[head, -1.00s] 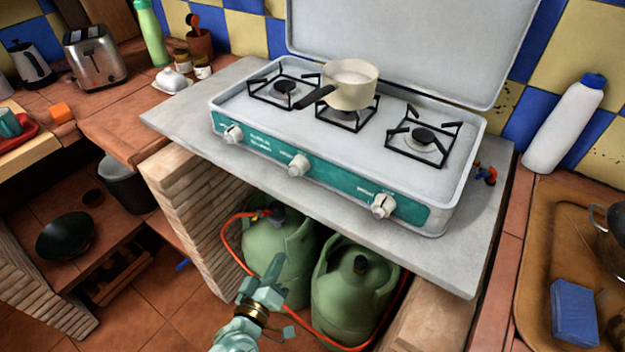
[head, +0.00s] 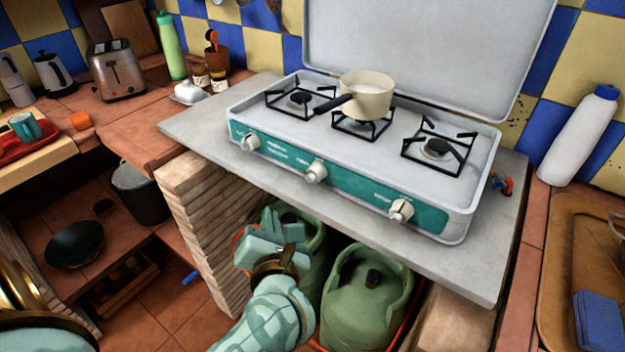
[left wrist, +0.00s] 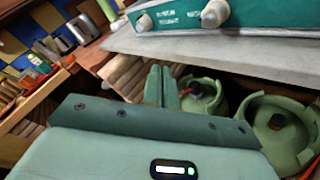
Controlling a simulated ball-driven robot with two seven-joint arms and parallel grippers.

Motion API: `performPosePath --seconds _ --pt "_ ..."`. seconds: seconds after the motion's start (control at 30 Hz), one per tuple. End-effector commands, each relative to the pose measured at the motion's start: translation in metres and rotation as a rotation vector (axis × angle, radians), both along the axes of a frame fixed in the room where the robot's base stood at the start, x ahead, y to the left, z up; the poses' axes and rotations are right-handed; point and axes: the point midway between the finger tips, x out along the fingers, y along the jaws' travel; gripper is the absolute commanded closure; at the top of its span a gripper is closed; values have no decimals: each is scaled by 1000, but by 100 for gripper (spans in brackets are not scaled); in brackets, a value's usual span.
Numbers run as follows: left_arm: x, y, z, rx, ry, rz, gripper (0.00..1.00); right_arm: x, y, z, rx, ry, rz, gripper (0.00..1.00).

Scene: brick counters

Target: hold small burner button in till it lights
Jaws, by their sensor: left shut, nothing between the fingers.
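The white camping stove (head: 456,205) stands on the grey slab with its lid up. Its teal front panel (head: 358,187) carries three white knobs: left (head: 250,142), middle (head: 315,171) and right (head: 401,210). The panel lettering is too small to tell which one serves the small burner. No flame shows on the burners. My left gripper (head: 269,222) is shut and empty, below and in front of the slab, apart from the knobs. In the left wrist view its closed fingers (left wrist: 161,86) point toward the space under the slab. My right gripper is not in view.
A cream saucepan (head: 367,96) sits on the middle burner. The grey slab (head: 215,122) juts out above my left gripper. Green gas bottles (head: 362,305) stand under it, beside a brick pillar (head: 192,205). The space before the stove's panel is clear.

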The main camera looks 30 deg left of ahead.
Motion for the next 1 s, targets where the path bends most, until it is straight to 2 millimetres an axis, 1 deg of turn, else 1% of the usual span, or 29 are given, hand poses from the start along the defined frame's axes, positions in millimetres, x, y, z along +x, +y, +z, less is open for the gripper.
performPosePath --seconds 0.2,0.33,0.47,0.73,0.8,1.0 --pt "1 0 0 3 0 -1 100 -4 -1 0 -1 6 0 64" --pt "8 0 -1 3 -1 0 100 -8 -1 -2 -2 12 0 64" --pt "24 -1 -1 5 -2 1 100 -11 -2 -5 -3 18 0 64" --pt "62 -5 -2 4 0 0 100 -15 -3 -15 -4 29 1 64" --pt "70 -5 0 6 -1 0 100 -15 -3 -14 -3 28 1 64" --pt "85 -7 0 5 -1 -1 100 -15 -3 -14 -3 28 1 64"
